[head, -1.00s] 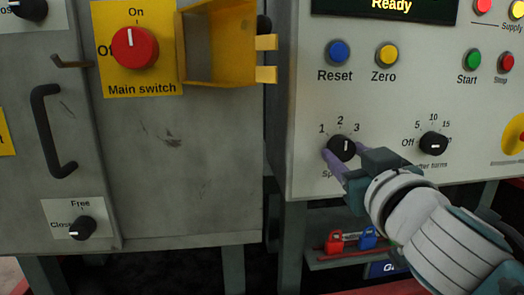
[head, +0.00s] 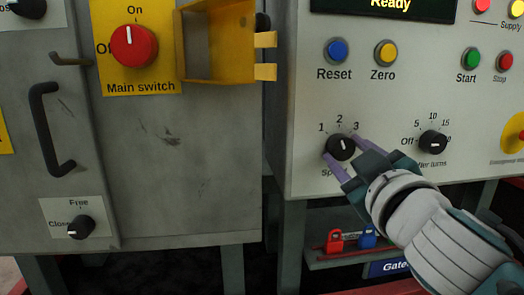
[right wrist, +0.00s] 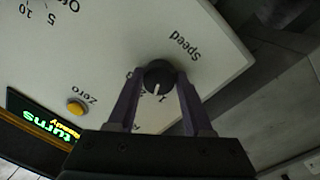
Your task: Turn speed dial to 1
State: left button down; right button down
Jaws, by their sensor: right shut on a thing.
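The speed dial (head: 341,147) is a round black knob with a white mark, on the pale panel below the numbers 1, 2 and 3. In the head view its mark points nearly straight up, tilted slightly left, near the 2. In the right wrist view the knob (right wrist: 158,72) shows its mark pointing down towards the 1; the exact setting is hard to tell. My right gripper (head: 341,155) has its purple fingers shut on the knob from either side; in the right wrist view the fingers (right wrist: 158,90) flank it. My left gripper is out of view.
The after turns dial (head: 432,142) sits just right of my gripper. Reset (head: 338,51) and Zero (head: 385,53) buttons are above. A red main switch (head: 134,46) with a yellow guard (head: 222,42) is on the left cabinet.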

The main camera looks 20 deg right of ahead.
jog(key=shift+n, duration=2.2)
jog(key=shift+c, duration=1.5)
grip_release()
jog(key=v, duration=1)
jog(key=shift+d+b, duration=0.2)
jog(key=shift+b, duration=0.15)
